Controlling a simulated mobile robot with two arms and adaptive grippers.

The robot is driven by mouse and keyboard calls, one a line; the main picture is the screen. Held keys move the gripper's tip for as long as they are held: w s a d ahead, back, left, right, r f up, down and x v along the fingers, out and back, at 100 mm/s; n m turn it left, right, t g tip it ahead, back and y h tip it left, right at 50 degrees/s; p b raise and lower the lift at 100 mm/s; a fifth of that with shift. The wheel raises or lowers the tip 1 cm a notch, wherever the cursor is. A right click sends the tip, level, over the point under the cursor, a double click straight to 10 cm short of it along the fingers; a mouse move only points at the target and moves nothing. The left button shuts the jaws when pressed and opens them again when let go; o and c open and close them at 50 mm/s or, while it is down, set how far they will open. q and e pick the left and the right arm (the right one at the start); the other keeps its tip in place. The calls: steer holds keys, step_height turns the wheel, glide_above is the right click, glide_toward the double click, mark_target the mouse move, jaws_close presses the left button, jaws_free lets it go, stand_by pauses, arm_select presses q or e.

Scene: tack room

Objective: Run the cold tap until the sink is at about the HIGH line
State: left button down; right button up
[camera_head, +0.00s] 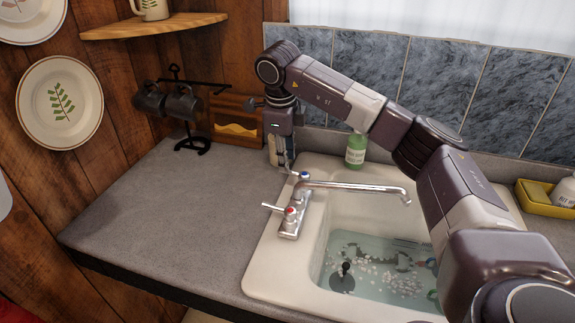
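The white sink (270,270) holds shallow, clear water (375,262) with pale flecks on it. No HIGH line can be made out on the sink wall. The chrome tap (350,187) has its spout over the basin, and I see no stream falling from it. The cold handle (304,175) has a blue mark; the hot handle (291,211) has a red mark. My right gripper (286,167) points down beside the cold handle, at its back left. Whether it touches the handle or is open is unclear. My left gripper is out of view.
A dark plug-like piece (345,270) stands in the water. A green bottle (356,149) stands behind the sink, and a yellow tray (545,199) is at the right. A mug stand (189,142) is at the back left. The grey counter (180,215) left of the sink is clear.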

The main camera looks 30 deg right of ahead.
steer(key=shift+w+d+f+p, duration=0.15)
steer(key=shift+d+f, duration=0.05)
steer(key=shift+f, duration=0.7)
steer(key=shift+w+d+f+p, duration=0.1)
steer(key=shift+d+f+p, duration=0.05)
steer(key=shift+f, duration=0.75)
jaws_close()
